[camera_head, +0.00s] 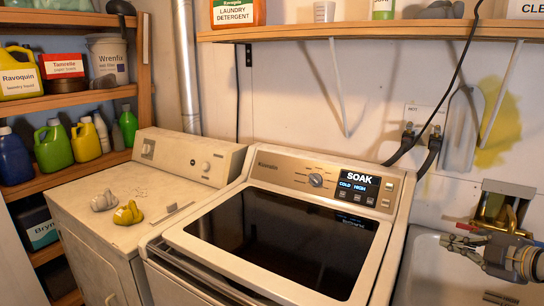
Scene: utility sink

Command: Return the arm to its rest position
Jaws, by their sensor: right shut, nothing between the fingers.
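My right gripper (462,243) is at the lower right of the head view, with its arm coming in from the right edge. Its fingers point left, over the white utility sink (425,262). The fingers are shut with nothing between them. The sink's lower part and right side are cut off by the frame. My left gripper is not in view.
A washer (210,240) with a dark lid and a lit "SOAK" display stands left of the sink. An older machine (75,205) beside it carries a grey and a yellow cloth-like lump (128,213). A wooden shelf (380,29) runs above. Bottles fill the left shelves.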

